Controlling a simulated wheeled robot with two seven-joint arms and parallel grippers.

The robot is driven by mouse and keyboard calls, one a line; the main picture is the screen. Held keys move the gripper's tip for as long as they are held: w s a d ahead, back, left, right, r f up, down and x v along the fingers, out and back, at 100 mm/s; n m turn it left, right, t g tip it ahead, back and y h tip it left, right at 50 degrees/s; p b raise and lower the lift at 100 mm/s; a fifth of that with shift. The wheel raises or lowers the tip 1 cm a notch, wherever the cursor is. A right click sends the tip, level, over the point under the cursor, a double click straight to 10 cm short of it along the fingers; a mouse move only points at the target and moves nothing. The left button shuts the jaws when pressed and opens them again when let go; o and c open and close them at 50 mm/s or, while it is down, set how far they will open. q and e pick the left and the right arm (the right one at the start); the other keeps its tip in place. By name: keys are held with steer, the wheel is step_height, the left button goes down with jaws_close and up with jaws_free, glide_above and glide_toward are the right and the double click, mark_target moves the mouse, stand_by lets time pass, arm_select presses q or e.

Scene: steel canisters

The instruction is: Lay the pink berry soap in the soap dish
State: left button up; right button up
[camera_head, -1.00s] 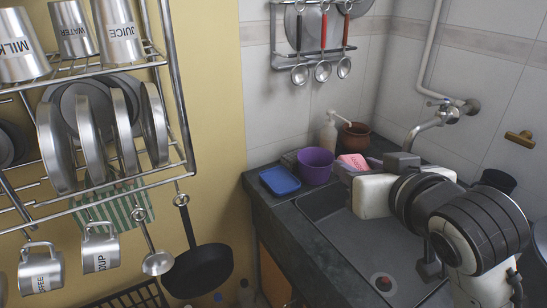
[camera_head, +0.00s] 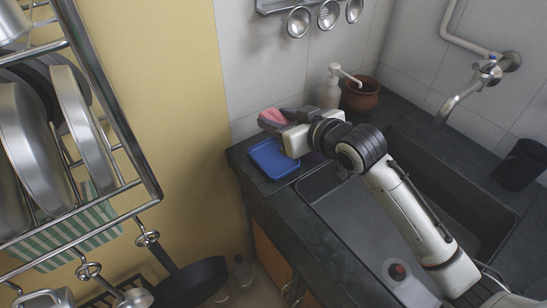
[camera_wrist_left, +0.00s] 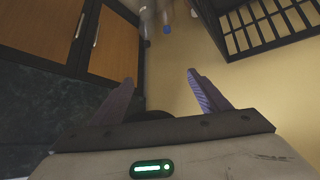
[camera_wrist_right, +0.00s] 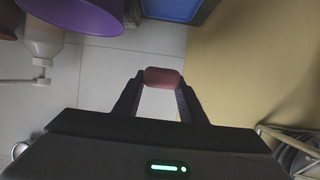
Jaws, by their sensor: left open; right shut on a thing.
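The pink soap (camera_head: 271,117) is in my right gripper (camera_head: 284,117), near the wall end of the counter in the head view. The right wrist view shows the soap (camera_wrist_right: 162,77) gripped between both fingertips (camera_wrist_right: 161,84). The blue rectangular dish (camera_head: 273,160), which looks like the soap dish, lies on the counter and appears empty. In the head view the soap appears just beyond it; the height between them is hard to tell. The dish also shows at the top of the right wrist view (camera_wrist_right: 172,8). My left gripper (camera_wrist_left: 160,82) is open and empty, in the left wrist view only.
A soap pump bottle (camera_head: 329,88) and a brown pot (camera_head: 360,97) stand behind my right forearm. A purple bowl (camera_wrist_right: 85,14) shows in the right wrist view. The sink (camera_head: 445,185) and tap (camera_head: 462,92) are right. A dish rack (camera_head: 120,130) hangs left.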

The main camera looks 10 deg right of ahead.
glide_above(276, 161)
step_height(276, 161, down, 7)
steer(key=shift+f, duration=0.2)
arm_select(q)
steer(key=shift+w+f+b, duration=0.2)
steer(key=shift+w+b, duration=0.2)
steer(key=shift+b, duration=0.05)
arm_select(e)
steer(key=shift+f, duration=2.05)
steer(key=shift+f, duration=0.15)
steer(key=o, duration=0.8)
arm_select(q)
steer(key=shift+s+f, duration=0.1)
